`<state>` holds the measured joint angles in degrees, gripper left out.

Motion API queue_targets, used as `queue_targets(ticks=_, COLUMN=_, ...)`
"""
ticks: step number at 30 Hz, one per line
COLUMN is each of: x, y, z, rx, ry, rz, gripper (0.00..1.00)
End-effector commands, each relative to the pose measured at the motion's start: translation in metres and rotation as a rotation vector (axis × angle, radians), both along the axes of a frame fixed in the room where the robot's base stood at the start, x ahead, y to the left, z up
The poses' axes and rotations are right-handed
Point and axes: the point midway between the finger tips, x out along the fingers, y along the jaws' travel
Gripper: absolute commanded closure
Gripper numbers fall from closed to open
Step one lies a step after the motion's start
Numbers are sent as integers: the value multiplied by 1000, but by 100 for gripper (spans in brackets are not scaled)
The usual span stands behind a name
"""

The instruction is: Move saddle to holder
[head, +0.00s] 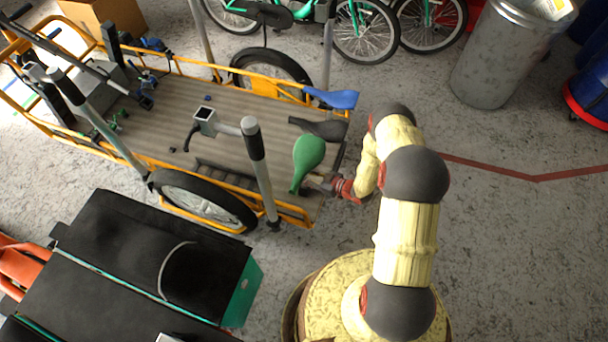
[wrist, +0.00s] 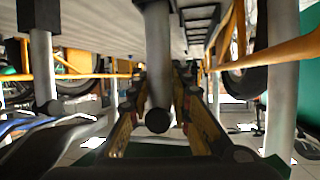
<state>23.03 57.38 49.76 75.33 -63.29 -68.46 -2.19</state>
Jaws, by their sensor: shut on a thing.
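The green saddle (head: 308,158) is at the right end of the cargo bike's bed, tilted, its narrow end toward the bottom of the picture. My gripper (head: 318,181) is at its lower right side, shut on it. In the wrist view the jaws (wrist: 158,125) flank a grey post with a dark round end (wrist: 157,120); whether they touch this post I cannot tell. Dark green shows behind my gripper at the bottom edge. A black saddle (head: 318,129) and a blue saddle (head: 332,98) are at the same end of the bed. I cannot tell which part is the holder.
The cargo bike (head: 175,110) has a yellow frame, side rails and upright grey posts (head: 262,175). A black box (head: 130,265) with green edges stands at the lower left. A metal bin (head: 500,55) stands at the upper right.

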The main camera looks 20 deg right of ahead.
Motion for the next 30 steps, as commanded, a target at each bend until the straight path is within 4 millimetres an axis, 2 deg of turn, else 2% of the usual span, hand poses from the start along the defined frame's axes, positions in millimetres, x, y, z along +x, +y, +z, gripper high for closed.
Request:
queue_targets(ticks=10, x=1, y=0, z=-1, rx=0, ry=-3, rz=0, gripper=100)
queue_targets(ticks=11, x=1, y=0, z=-1, rx=0, ry=-3, rz=0, gripper=79)
queue_targets(ticks=12, x=1, y=0, z=-1, rx=0, ry=-3, rz=0, gripper=76)
queue_targets(ticks=21, x=0, y=0, z=-2, rx=0, ry=-1, rz=0, gripper=59)
queue_targets(ticks=30, x=-1, y=0, z=-3, rx=-1, ry=2, rz=0, gripper=58)
